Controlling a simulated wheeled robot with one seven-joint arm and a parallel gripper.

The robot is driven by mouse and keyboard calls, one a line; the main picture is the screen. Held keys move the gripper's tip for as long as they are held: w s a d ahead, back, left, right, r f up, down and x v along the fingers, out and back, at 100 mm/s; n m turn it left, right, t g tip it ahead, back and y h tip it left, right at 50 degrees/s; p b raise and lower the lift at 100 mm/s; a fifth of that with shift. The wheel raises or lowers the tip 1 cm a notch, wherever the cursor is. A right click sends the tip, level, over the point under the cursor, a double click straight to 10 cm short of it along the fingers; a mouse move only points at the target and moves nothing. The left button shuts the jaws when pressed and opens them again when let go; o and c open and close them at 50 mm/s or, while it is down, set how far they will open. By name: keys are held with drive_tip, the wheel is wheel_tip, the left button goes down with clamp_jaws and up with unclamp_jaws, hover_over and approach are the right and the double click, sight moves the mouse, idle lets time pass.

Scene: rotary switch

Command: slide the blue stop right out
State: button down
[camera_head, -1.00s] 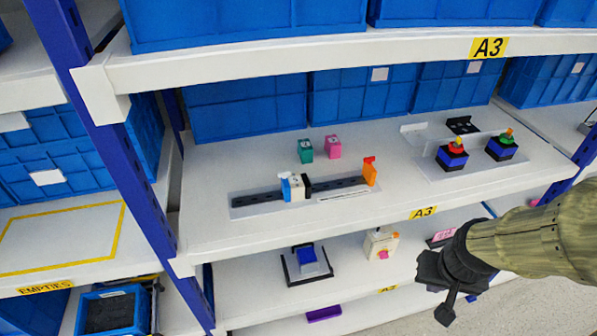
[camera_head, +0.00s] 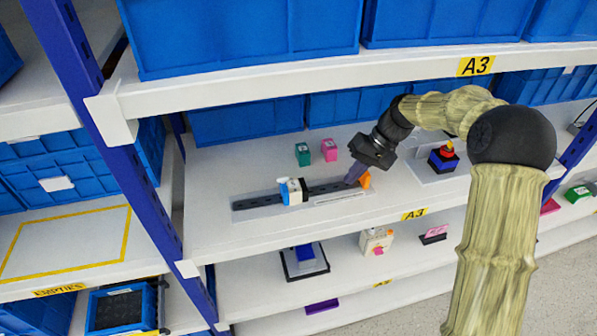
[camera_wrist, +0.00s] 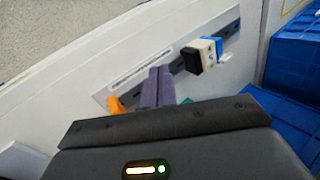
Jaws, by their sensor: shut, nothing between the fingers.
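A dark slotted rail (camera_head: 325,189) lies on the middle shelf. A white block (camera_head: 295,191) sits on it left of centre, with a blue part, the blue stop (camera_head: 283,189), at its left side. In the wrist view the white block with a black face (camera_wrist: 201,54) shows upper right, and the blue stop (camera_wrist: 219,44) is beyond it. An orange piece (camera_head: 366,180) stands at the rail's right end. My gripper (camera_head: 349,182) is shut and empty, its purple fingers low over the rail just left of the orange piece, apart from the white block. Contact with the rail is unclear.
A teal block (camera_head: 303,154) and a pink block (camera_head: 329,150) stand behind the rail. A red-topped blue switch (camera_head: 443,158) stands to the right, partly behind my arm. Blue crates (camera_head: 246,120) line the back. The upper shelf (camera_head: 300,75) overhangs.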

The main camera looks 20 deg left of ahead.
drive_tip(key=w+a+r+n+g+y+p, duration=0.1)
drive_tip(key=w+a+r+g+y, duration=0.1)
drive_tip(key=w+a+r, duration=0.1)
drive_tip(key=shift+w+a+n+y, duration=0.4)
drive_tip(key=shift+w+a, duration=0.2)
drive_tip(key=shift+a, duration=0.1)
drive_tip(key=shift+p, duration=0.3)
drive_tip(key=p, duration=0.3)
approach(287, 187)
drive_tip(key=f, duration=0.3)
drive_tip(key=shift+w+d+f, duration=0.2)
drive_tip(key=shift+w+d, duration=0.05)
drive_tip(key=a+p, duration=0.1)
drive_tip(key=s+a, duration=0.1)
drive_tip(key=s+a+p, duration=0.1)
drive_tip(key=shift+s+a+f+p, duration=0.15)
drive_tip(key=shift+a+f+p, duration=0.2)
drive_tip(key=shift+a+f, duration=0.15)
